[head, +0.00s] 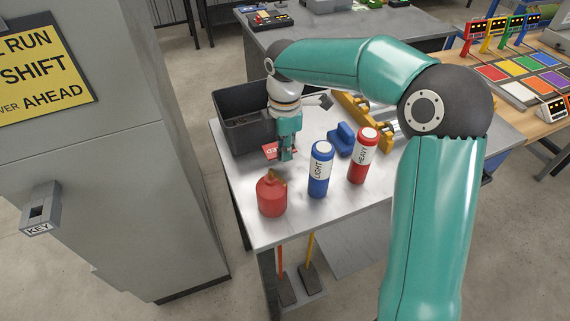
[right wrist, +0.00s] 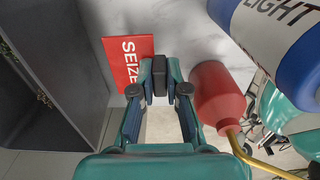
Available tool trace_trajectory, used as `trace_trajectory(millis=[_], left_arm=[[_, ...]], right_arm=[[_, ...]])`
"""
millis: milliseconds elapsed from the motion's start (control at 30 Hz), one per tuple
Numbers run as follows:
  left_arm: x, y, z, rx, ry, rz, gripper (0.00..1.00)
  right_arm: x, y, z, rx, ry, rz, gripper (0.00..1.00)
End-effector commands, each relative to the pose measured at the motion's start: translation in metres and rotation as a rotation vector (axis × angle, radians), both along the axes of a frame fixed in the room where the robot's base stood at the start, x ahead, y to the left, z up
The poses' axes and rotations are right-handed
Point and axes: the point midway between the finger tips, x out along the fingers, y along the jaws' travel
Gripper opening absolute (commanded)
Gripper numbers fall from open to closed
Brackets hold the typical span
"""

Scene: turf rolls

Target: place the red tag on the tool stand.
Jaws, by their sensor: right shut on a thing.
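The red tag (head: 270,150) is a flat red card with white lettering, beside my right gripper (head: 287,154) low over the light table. In the right wrist view the tag (right wrist: 117,68) reads "SEIZE", with the rest covered by my fingers. My right gripper (right wrist: 160,83) is shut on a small dark block at the tag's edge, which looks like part of the tag. I cannot tell whether the tag touches the tabletop. A yellow rack (head: 347,104) behind the bottles may be the tool stand; my arm partly hides it. My left gripper is out of view.
A dark open bin (head: 237,140) stands left of the gripper. A red oil can (head: 271,194), a blue "LIGHT" cylinder (head: 320,172), a red "HEAVY" cylinder (head: 362,158) and a blue block (head: 341,139) crowd the right.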

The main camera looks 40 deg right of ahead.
Motion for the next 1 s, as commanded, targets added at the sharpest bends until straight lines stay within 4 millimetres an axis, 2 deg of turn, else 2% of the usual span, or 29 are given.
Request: trace_trajectory(millis=[233,500,867,900,1000], left_arm=[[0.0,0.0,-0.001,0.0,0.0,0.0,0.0],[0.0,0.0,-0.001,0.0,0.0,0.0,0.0],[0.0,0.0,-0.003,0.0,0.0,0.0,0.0],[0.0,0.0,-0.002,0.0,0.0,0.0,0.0],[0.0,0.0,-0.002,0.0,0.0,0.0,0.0]], right_arm=[[0.0,-0.001,-0.02,0.0,0.001,-0.001,0.0],[0.0,-0.001,-0.054,0.0,0.001,-0.001,0.0],[0.0,-0.001,-0.058,0.0,0.0,-0.001,0.0],[0.0,-0.001,-0.058,0.0,0.0,-0.001,0.18],[0.0,-0.001,-0.057,0.0,0.0,-0.001,0.35]])
